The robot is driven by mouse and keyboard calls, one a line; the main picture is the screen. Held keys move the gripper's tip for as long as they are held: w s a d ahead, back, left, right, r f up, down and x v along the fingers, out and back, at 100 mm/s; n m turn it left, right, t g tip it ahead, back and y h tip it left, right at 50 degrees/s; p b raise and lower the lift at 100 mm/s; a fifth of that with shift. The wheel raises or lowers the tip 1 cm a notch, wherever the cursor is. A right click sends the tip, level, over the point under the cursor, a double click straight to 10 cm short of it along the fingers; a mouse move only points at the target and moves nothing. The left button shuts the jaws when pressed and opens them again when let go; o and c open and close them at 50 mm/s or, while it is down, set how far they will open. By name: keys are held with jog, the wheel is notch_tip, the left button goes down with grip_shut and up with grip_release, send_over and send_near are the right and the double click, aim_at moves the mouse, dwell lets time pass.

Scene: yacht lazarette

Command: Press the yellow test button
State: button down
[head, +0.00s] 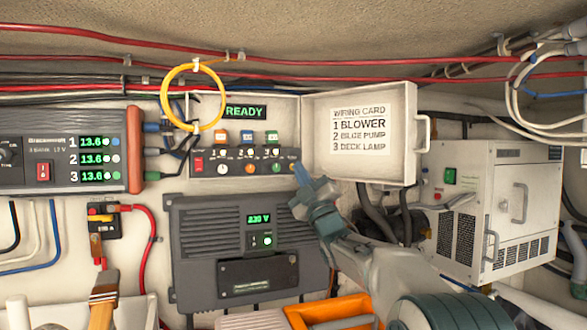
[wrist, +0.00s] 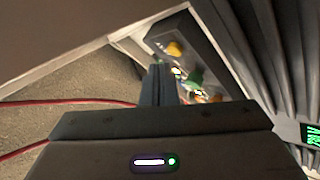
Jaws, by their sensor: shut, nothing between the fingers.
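The control panel (head: 210,171) is a grey strip inside an open white box on the back wall. It carries a red switch (head: 198,164), small lamps and a row of coloured knobs or buttons. I cannot single out the yellow test button with certainty; the panel's right end is partly hidden by my gripper. My gripper (head: 301,174) is shut and empty, its tip at that end in the head view. In the wrist view my fingers (wrist: 158,70) point at the panel, beside a green knob (wrist: 195,78) and an orange-yellow one (wrist: 175,48). Contact cannot be told.
A green READY display (head: 244,112) is above the panel. The open lid with a wiring card (head: 359,130) stands right of it. A yellow cable loop (head: 164,98) hangs at the box's left. A dark inverter (head: 200,237) is below, and a white cabinet (head: 520,180) is at right.

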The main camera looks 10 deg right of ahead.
jog(key=shift+w+a, duration=0.1)
jog(key=shift+w, duration=0.35)
jog(key=shift+s+r+b, duration=0.1)
jog(key=shift+r+b, duration=0.2)
jog(key=shift+r, duration=0.2)
dwell(1.3)
jog(key=shift+a+f+b, duration=0.1)
jog(key=shift+f+b, duration=0.45)
jog(key=shift+b, duration=0.4)
jog(key=s+b, duration=0.2)
jog(key=s+d+b, duration=0.1)
jog(key=s+b, duration=0.1)
jog(key=b, duration=0.1)
jog(key=shift+s, duration=0.3)
